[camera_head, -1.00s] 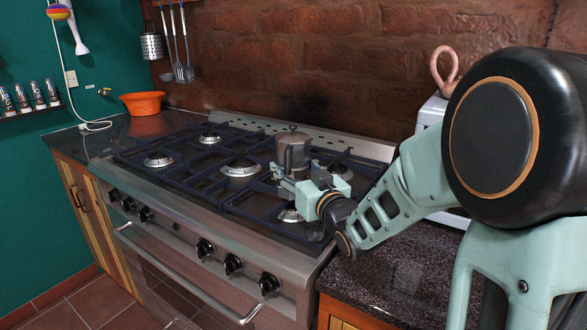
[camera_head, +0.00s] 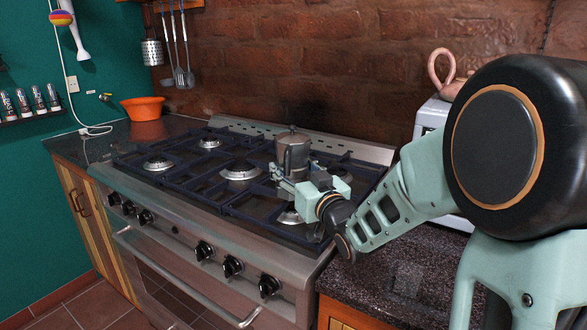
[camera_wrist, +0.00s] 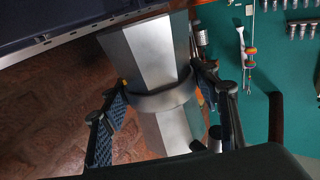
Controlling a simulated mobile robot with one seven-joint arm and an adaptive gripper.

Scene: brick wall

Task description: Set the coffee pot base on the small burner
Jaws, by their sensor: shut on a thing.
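The metal coffee pot (camera_head: 293,158) is a faceted moka pot with a knobbed lid, held over the right part of the stove. My gripper (camera_head: 283,180) is shut on it from the front right. In the wrist view, the pot (camera_wrist: 148,52) lies between the two fingers (camera_wrist: 165,115), which flank it near its ring-like waist. The gripper hides the pot's lower part in the head view, so I cannot tell whether it touches the grate. The back left burner (camera_head: 210,141) looks smallest and is bare. A larger middle burner (camera_head: 240,171) is left of the pot.
The front left burner (camera_head: 158,162) and front right burner (camera_head: 291,216) are also uncovered. Dark raised grates (camera_head: 205,180) cover the stove top. An orange bowl (camera_head: 143,107) stands on the left counter. A brick wall (camera_head: 330,60) rises behind.

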